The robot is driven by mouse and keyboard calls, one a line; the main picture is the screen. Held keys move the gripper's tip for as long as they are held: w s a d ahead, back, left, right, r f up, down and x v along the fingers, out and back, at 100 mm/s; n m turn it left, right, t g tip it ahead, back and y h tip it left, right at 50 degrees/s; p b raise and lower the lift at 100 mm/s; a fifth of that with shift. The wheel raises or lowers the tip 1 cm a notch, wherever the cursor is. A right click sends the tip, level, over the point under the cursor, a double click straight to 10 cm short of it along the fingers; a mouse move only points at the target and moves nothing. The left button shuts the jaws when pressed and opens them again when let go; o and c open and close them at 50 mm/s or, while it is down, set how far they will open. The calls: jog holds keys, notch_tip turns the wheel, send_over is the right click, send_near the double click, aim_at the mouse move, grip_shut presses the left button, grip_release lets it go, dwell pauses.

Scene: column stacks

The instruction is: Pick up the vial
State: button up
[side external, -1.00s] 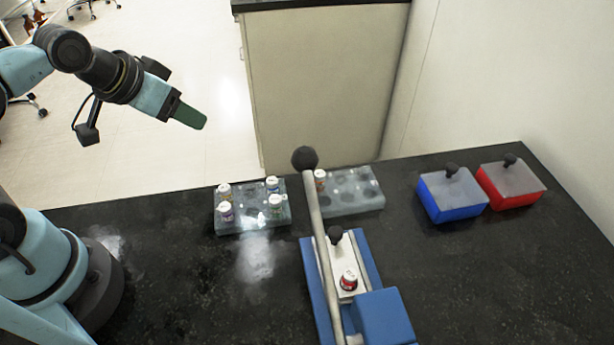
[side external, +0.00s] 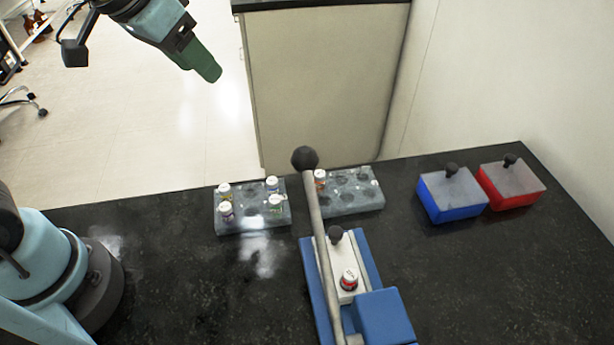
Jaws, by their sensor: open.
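My gripper (side external: 207,68) with green fingers is high above and behind the bench at the upper left, pointing down to the right, open and empty. Several white-capped vials are in view. The left clear rack (side external: 250,218) holds several of them, such as the front-left vial (side external: 226,212). The right clear rack (side external: 352,200) holds one vial (side external: 320,180) at its left end. Another vial (side external: 349,280) with a red and dark label stands upright in the blue press device (side external: 384,315). The frames do not show which vial is meant.
The press's long grey lever (side external: 318,225) with a black ball knob rises in front of the right rack. A blue box (side external: 452,196) and a red box (side external: 512,185), both with grey knobbed lids, stand at the right. The dark bench (side external: 180,290) is clear at front left.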

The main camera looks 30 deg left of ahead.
jog(key=w+d+r+m+g, duration=0.2)
jog(key=d+g, duration=0.1)
jog(key=d, duration=0.8)
jog(key=m+g+y, duration=0.2)
jog(key=m+g, duration=0.2)
send_over(351, 274)
jog(key=f, duration=1)
jog(key=w+f, duration=0.1)
jog(key=f, duration=0.4)
jog(key=shift+f, duration=0.15)
jog(key=shift+s+f, duration=0.25)
jog(key=shift+f, duration=1.1)
jog(key=shift+s+f, duration=0.2)
jog(key=shift+f, duration=1.15)
grip_shut()
